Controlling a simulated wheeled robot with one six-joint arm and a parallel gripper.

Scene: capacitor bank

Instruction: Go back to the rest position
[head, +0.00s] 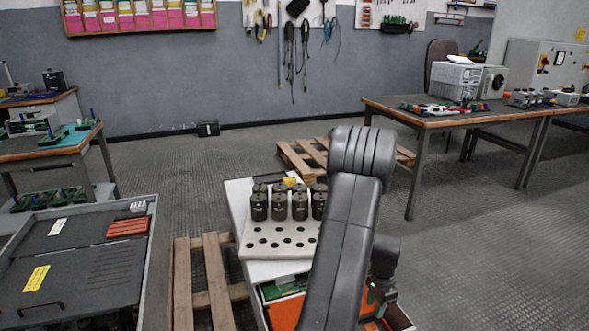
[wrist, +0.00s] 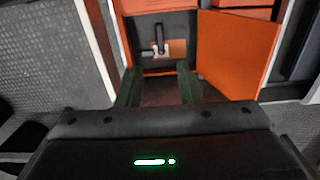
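My gripper (wrist: 158,82) shows in the wrist view with its two dark green fingers spread apart. Nothing is held between them. They point at an orange cabinet (wrist: 232,52), whose door stands open at the right. A grey metal part (wrist: 160,42) sits in the dark recess beyond the fingertips; whether the fingers are inside the cabinet I cannot tell. In the head view my dark arm rises and bends at the centre right, hiding most of my gripper and part of the orange cabinet front (head: 287,312).
Black capacitors (head: 279,206) stand on a white holed plate (head: 275,240) left of my arm. Wooden pallets (head: 206,280) lie beside and behind. A workbench (head: 455,115) stands at the right, a grey cabinet (head: 75,265) at the left. The floor (head: 460,260) at the right is clear.

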